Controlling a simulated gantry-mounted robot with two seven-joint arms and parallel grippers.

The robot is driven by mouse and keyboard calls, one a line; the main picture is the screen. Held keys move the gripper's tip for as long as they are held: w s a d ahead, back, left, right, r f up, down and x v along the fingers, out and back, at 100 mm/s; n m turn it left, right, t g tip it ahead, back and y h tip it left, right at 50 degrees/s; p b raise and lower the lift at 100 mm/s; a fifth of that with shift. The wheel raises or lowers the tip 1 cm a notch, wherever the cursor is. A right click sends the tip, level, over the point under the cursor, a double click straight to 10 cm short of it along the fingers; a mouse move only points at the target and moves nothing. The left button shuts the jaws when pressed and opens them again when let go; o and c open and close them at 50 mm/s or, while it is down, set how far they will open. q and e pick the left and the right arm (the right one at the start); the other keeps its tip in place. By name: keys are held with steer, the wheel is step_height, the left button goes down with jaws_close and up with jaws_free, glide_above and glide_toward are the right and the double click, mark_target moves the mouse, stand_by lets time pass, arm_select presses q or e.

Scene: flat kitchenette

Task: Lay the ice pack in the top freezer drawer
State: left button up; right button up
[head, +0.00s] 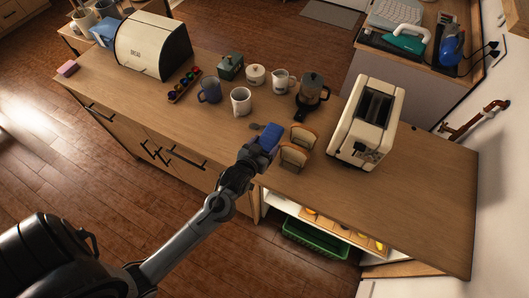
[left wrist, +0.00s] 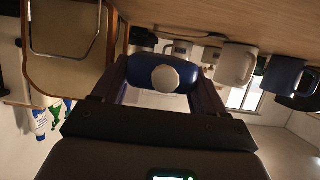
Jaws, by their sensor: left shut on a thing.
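The blue ice pack (head: 269,137) is held in my left gripper (head: 260,146) over the counter, near the front edge and beside the bread slices. In the left wrist view the blue ice pack (left wrist: 190,79) sits between the two fingers, with a pale round shape in front of it or on it. My right gripper is in neither view. Below the counter is an open white compartment with a shallow drawer or shelf (head: 343,232) holding yellow items. I cannot tell whether this is the top freezer drawer.
Two bread slices (head: 294,155) stand right of the gripper, with a cream toaster (head: 347,140) beyond. Mugs (head: 240,101), a glass coffee pot (head: 312,92) and a bread box (head: 150,45) stand behind. The counter's right end is clear.

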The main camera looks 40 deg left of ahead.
arm_select(q)
steer(key=shift+f+b, duration=0.3)
steer(key=shift+f, duration=1.95)
steer(key=shift+f, duration=0.15)
steer(key=o, duration=1.1)
